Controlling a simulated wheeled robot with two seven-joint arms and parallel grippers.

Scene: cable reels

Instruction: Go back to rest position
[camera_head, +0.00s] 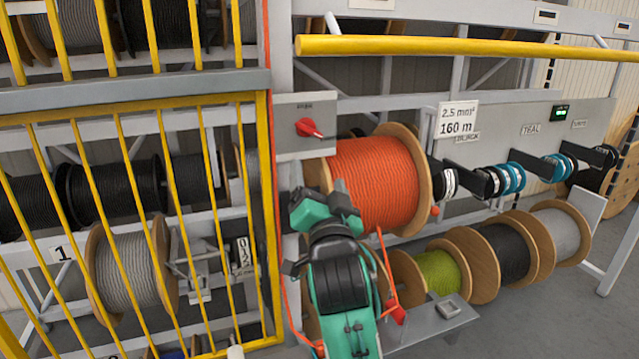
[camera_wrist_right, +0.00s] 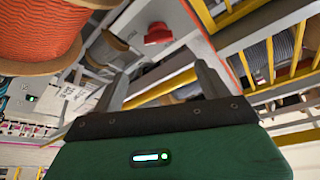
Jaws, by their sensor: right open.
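My right gripper (camera_head: 325,207) is raised in front of the rack, just left of and in front of the large orange cable reel (camera_head: 372,185). In the right wrist view its two grey fingers (camera_wrist_right: 157,88) stand apart with nothing between them. The orange reel also shows in that view (camera_wrist_right: 38,35) at the upper left. A red rotary switch (camera_head: 309,127) sits on a grey panel above the gripper; it also shows in the right wrist view (camera_wrist_right: 158,33), beyond the fingers. My left gripper is not in view.
A yellow barred gate (camera_head: 268,220) stands on the left, with black and grey reels behind it. A yellow rail (camera_head: 450,47) crosses above the orange reel. Lower right are green (camera_head: 437,270), black and grey reels. A small metal shelf (camera_head: 440,318) is right of my arm.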

